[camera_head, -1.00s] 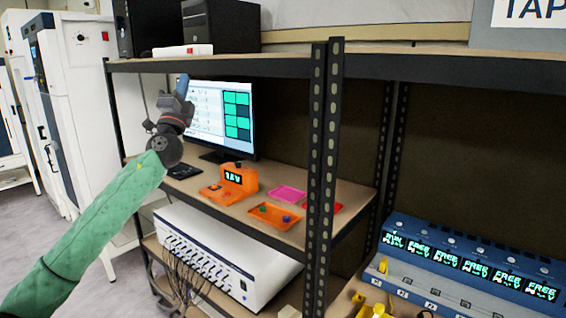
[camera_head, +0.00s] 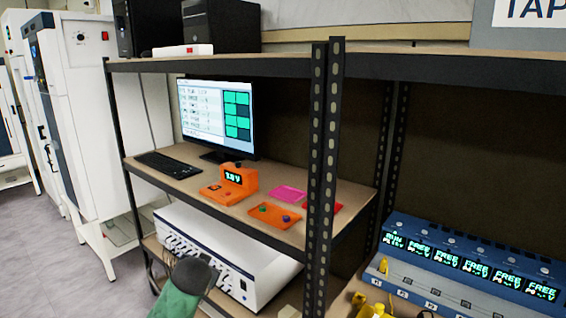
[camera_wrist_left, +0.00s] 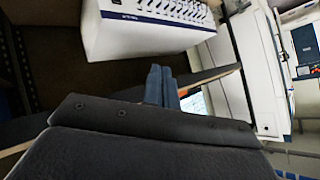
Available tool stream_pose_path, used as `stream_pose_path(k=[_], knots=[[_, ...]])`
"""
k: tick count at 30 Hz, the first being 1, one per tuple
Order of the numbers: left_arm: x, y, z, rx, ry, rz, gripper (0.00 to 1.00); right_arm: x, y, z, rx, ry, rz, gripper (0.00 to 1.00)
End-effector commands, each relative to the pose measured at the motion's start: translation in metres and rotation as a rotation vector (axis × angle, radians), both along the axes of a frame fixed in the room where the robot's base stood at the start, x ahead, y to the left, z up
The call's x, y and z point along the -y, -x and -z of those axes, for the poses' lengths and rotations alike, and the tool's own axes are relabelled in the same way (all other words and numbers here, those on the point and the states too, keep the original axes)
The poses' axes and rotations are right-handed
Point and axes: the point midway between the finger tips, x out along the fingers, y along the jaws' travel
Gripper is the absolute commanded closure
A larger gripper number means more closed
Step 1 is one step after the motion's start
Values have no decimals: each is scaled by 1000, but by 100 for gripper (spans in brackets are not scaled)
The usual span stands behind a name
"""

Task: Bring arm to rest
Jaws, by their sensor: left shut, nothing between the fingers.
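My left arm (camera_head: 185,290) shows at the bottom of the head view, low in front of the shelf rack. Its green sleeve and a dark rounded joint are visible, and its fingers are not seen there. In the left wrist view my left gripper (camera_wrist_left: 161,86) is shut, its two blue fingers together with nothing between them. A white instrument box (camera_wrist_left: 145,30) lies beyond the fingers in that view. My right gripper is in neither view.
The metal shelf rack (camera_head: 322,150) holds a monitor (camera_head: 215,115), a keyboard (camera_head: 167,165), an orange device (camera_head: 232,183) and small trays (camera_head: 274,217). The white instrument box (camera_head: 220,255) is on the lower shelf. White cabinets (camera_head: 85,110) stand left, with open floor (camera_head: 30,260) before them.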

Motion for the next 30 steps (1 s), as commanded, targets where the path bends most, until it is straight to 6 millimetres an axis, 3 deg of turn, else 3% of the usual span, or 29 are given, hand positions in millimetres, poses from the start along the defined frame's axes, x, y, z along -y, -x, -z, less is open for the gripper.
stream_pose_path(k=[1,9,20,30], knots=[[7,15,23,-44,33,9,100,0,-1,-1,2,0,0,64],[34,90,116,-212,180,33,100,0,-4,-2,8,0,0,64],[51,203,225,-415,291,-14,100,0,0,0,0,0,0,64],[67,333,319,-635,358,-78,100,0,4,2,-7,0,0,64]])
